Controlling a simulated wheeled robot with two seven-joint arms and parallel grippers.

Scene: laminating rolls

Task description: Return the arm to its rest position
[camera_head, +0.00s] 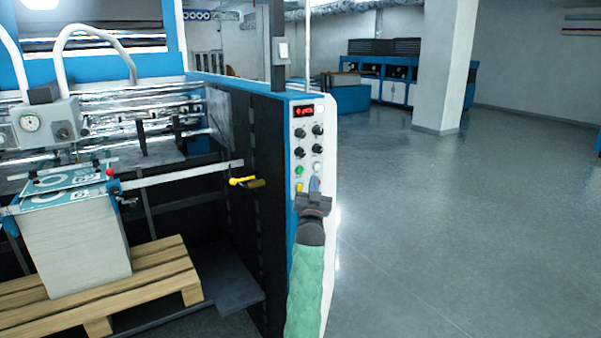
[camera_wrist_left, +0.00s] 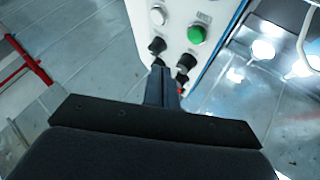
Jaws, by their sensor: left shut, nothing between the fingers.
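My left gripper (camera_head: 315,186) is in front of the lower part of the machine's control panel (camera_head: 306,139), its arm in a green sleeve rising from the bottom. In the left wrist view my gripper's fingers (camera_wrist_left: 161,75) are shut together with nothing between them. Their tips point at the panel, among its black knobs (camera_wrist_left: 157,46); I cannot tell whether they touch it. A green button (camera_head: 299,171) and a white button (camera_head: 317,168) sit just above the gripper. They also show in the left wrist view, the green one (camera_wrist_left: 196,34) right of the white one (camera_wrist_left: 158,16). My right gripper is out of view.
The blue and black machine fills the left, with a paper stack (camera_head: 78,245) on a wooden pallet (camera_head: 160,280). A yellow-ended lever (camera_head: 242,181) sticks out left of the panel. A white pillar (camera_head: 445,65) stands farther back. The grey floor (camera_head: 450,230) on the right is clear.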

